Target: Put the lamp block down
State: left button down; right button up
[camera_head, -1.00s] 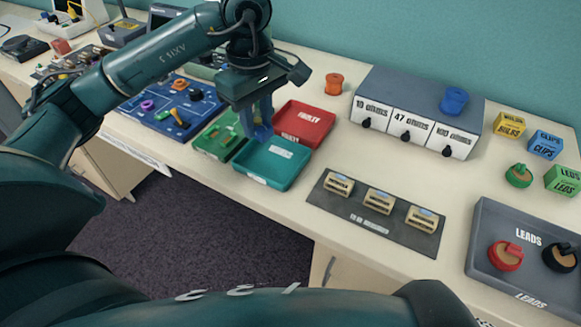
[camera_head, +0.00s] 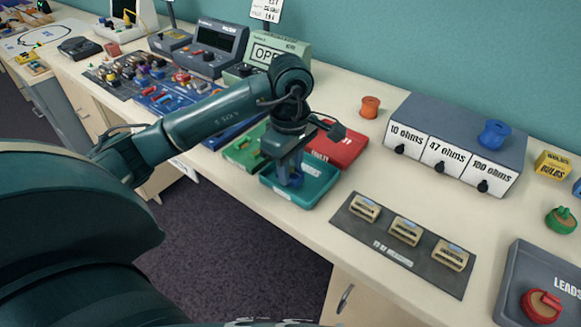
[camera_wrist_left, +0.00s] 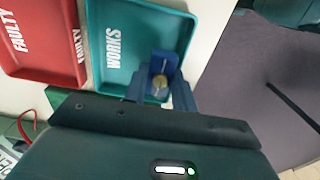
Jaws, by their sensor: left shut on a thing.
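My left gripper (camera_head: 291,178) points down over the teal tray (camera_head: 322,188), which is labelled WORKS in the left wrist view (camera_wrist_left: 103,82). The gripper is shut on the lamp block (camera_wrist_left: 160,70), a small blue block with a round yellowish lamp on it. In the left wrist view the block sits between the fingertips, over the lower right part of the tray. In the head view the fingers largely hide the block. I cannot tell whether it touches the tray floor. My right gripper is not in view.
The red FAULTY tray (camera_head: 352,150) lies behind the teal tray, and a green tray (camera_head: 238,158) lies to its left. A dark mat (camera_head: 378,250) with several beige parts lies to the right. The resistor drawer box (camera_head: 455,125) stands behind that mat. Bare table lies between.

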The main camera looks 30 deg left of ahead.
pick_arm(q)
jog(key=shift+f, duration=0.2)
jog(key=shift+f, duration=0.1)
